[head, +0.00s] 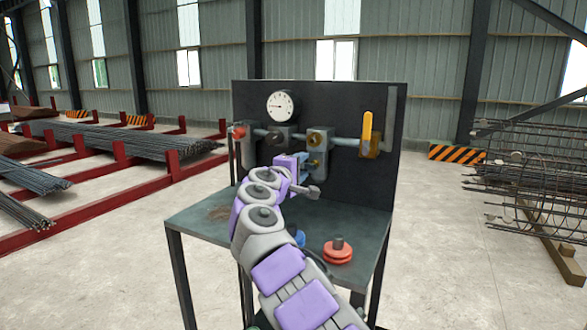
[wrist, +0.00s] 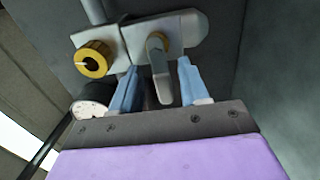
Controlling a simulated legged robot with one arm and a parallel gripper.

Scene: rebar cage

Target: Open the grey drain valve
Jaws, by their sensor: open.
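The grey drain valve's lever (wrist: 157,58) shows in the wrist view, hanging from a brass hub on a pale grey body. My gripper (wrist: 159,82) is open, with one light blue finger on each side of the lever. Clear gaps show between the lever and both fingers, so I see no grip on it. In the head view my gripper (head: 304,167) is at the lower middle of the pipework, in front of the dark panel. The arm and fingers hide most of the drain valve there.
The panel (head: 345,102) also carries a gauge (head: 281,106), a yellow lever (head: 367,127), a red knob (head: 239,132) and a brass fitting (wrist: 93,58). A red part (head: 338,252) and a blue part (head: 297,237) lie on the bench (head: 200,222). Rebar racks stand left.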

